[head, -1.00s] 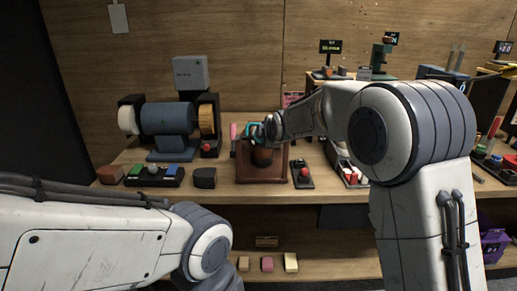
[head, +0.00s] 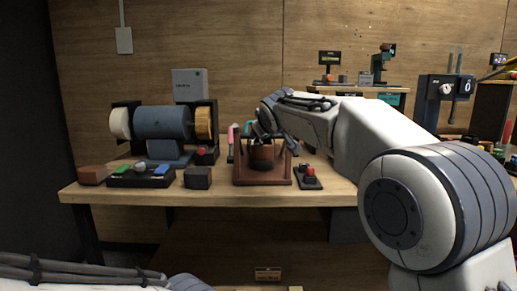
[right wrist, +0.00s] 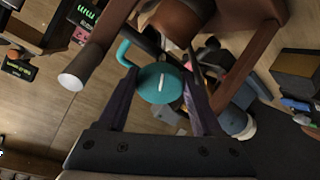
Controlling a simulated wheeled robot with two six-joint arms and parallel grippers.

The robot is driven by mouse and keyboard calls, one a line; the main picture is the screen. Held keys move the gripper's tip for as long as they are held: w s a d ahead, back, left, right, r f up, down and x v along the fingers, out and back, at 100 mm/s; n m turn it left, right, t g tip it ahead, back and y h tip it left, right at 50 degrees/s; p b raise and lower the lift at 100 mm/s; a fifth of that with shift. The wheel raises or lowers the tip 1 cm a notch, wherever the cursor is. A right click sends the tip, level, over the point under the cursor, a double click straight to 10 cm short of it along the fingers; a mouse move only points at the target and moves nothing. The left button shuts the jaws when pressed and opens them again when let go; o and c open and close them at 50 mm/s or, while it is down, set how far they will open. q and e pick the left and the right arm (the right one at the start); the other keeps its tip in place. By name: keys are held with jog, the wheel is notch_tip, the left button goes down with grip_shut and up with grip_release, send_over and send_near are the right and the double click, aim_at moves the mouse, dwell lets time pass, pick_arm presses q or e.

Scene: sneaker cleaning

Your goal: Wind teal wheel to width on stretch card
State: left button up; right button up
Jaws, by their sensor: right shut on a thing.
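The teal wheel (right wrist: 158,84) sits between the two fingers of my right gripper (right wrist: 162,98) in the right wrist view, with a pale mark on its face. The fingers are shut on it from both sides. In the head view my right gripper (head: 266,122) reaches down at the reddish-brown wooden stretcher frame (head: 263,182), which holds a brown piece (head: 262,152); the wheel is mostly hidden there. The stretch card cannot be made out clearly; a small pink panel (right wrist: 80,35) shows in the right wrist view, its text unreadable. My left gripper is out of view.
A blue motor with buffing wheels (head: 163,122) stands left of the frame. A brush tray (head: 141,176) and a dark block (head: 198,178) lie before it. A red-button box (head: 308,178) is right of the frame. The bench's front edge (head: 200,199) is close.

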jog(key=m+b, duration=0.1)
jog(key=m+h+b, duration=0.1)
jog(key=m, duration=0.1)
jog(key=shift+d+f+b, duration=0.1)
jog(key=shift+f+b, duration=0.15)
jog(key=shift+b, duration=0.05)
jog(key=shift+m+t+h+b, duration=0.4)
jog(key=shift+m+b, duration=0.6)
jog(key=shift+m, duration=1.2)
jog(key=o, duration=1.3)
jog(key=shift+r, duration=0.1)
jog(key=shift+s+r, duration=0.1)
jog(key=shift+s, duration=0.05)
jog(key=v, duration=1)
jog(key=shift+s+a+b, duration=0.1)
jog(key=shift+a+b, duration=0.1)
jog(key=shift+b, duration=0.15)
